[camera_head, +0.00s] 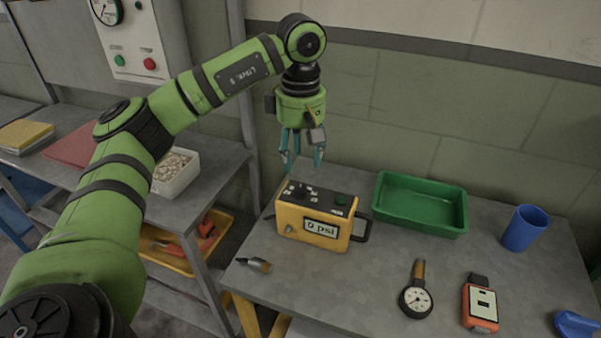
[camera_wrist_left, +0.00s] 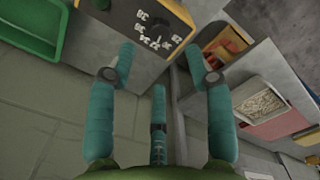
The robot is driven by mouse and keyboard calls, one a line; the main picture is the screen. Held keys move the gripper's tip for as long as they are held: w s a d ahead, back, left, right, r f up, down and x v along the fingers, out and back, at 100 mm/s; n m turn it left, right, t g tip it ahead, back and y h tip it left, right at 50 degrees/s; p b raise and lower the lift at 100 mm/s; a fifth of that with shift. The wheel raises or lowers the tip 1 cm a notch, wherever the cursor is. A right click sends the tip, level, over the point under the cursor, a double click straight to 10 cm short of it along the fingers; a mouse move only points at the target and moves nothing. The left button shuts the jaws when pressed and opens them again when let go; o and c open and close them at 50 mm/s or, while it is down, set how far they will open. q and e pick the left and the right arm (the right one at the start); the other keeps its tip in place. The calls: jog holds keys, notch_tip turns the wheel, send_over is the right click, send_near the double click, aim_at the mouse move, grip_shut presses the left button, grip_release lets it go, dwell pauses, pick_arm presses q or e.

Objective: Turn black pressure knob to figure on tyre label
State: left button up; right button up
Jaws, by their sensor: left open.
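A yellow inflator box (camera_head: 311,240) stands on the grey table, its display reading "0 psi". The black pressure knob (camera_head: 300,190) is on its dark top panel, with small white number marks around it. The left wrist view shows part of the box (camera_wrist_left: 178,9) and its numbered panel at the top; the knob's pointing direction is too small to tell. My left gripper (camera_head: 302,163) points down above the box, open and empty, its teal fingers apart from the knob. The fingers also show in the left wrist view (camera_wrist_left: 158,66). I see no tyre label. My right gripper is out of view.
A green tray (camera_head: 420,228) is right of the box, with a blue cup (camera_head: 525,228) beyond. A round gauge (camera_head: 416,300), an orange meter (camera_head: 481,322) and a small dark-tipped tool (camera_head: 254,264) lie in front. A wall stands close behind.

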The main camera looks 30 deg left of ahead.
pick_arm(q)
notch_tip(320, 180, up, 4)
jog(key=shift+f, duration=0.1)
dwell(0.6)
